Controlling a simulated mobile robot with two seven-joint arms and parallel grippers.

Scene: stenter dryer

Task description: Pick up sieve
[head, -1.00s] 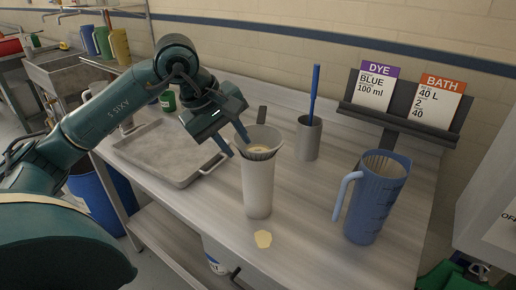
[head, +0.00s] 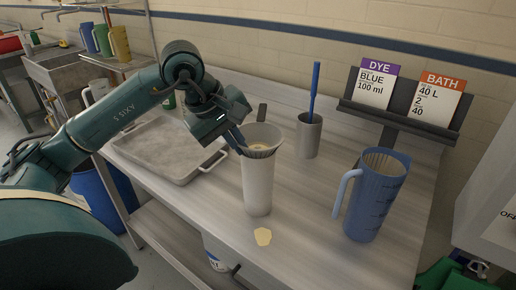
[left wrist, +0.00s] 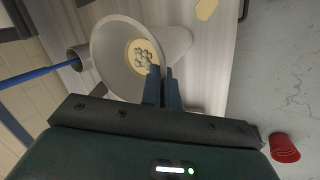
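The sieve (head: 265,133) is a pale cone with a dark upright tab at its back rim. It sits in the top of a tall light-grey jug (head: 258,190) on the bench. In the left wrist view the sieve (left wrist: 107,52) shows its inside, with several grey lumps on a yellowish bottom. My left gripper (head: 240,143) is at the left side of the sieve's rim. In the wrist view its fingers (left wrist: 161,86) are close together at the rim and look shut on the thin wall. My right gripper is not in view.
A blue measuring jug (head: 372,200) stands to the right. A grey cup (head: 308,136) with a blue rod is behind. A metal tray (head: 165,148) lies at the left. Sign cards (head: 374,85) stand at the back.

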